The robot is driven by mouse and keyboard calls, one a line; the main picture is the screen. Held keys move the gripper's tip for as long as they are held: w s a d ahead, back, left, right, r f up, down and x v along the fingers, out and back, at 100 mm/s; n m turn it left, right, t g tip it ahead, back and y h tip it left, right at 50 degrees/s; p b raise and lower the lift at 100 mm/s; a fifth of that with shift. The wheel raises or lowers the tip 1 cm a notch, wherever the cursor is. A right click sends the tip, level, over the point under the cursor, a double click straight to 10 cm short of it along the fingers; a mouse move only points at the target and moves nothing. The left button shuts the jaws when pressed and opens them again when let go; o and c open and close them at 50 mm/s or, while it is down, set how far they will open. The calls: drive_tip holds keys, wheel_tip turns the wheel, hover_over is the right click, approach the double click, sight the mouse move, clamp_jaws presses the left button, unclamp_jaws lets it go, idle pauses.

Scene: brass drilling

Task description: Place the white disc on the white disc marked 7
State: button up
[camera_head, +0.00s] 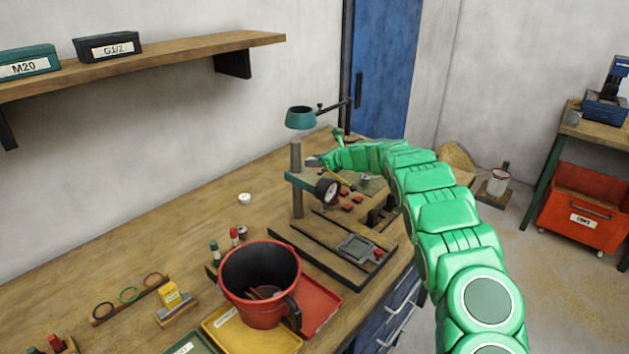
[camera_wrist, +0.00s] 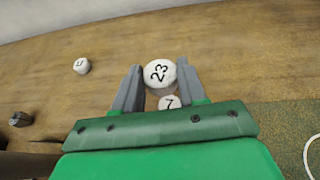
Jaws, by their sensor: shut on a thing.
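My gripper (camera_wrist: 160,80) is shut on a white disc marked 23 (camera_wrist: 159,72), held between the fingertips in the wrist view. A smaller-looking white disc marked 7 (camera_wrist: 169,103) shows just below it in the picture, between the fingers and partly hidden by the gripper body. The held disc looks nearer to the camera than disc 7; I cannot tell the height between them. In the head view my gripper (camera_head: 315,161) is behind the drill press, and neither of these discs can be made out there.
Another white disc (camera_wrist: 81,66) lies on the wooden bench to the left in the wrist view, its mark unclear. A small dark round thing (camera_wrist: 20,118) lies nearby. The drill press (camera_head: 297,180) stands close to my arm. A red bucket (camera_head: 259,285) stands at the front.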

drive_tip(key=shift+f, duration=3.55)
drive_tip(key=shift+f, duration=0.15)
drive_tip(key=o, duration=1)
drive_tip(key=shift+r, duration=0.2)
drive_tip(key=shift+v, duration=6.05)
drive_tip(key=shift+w, duration=0.1)
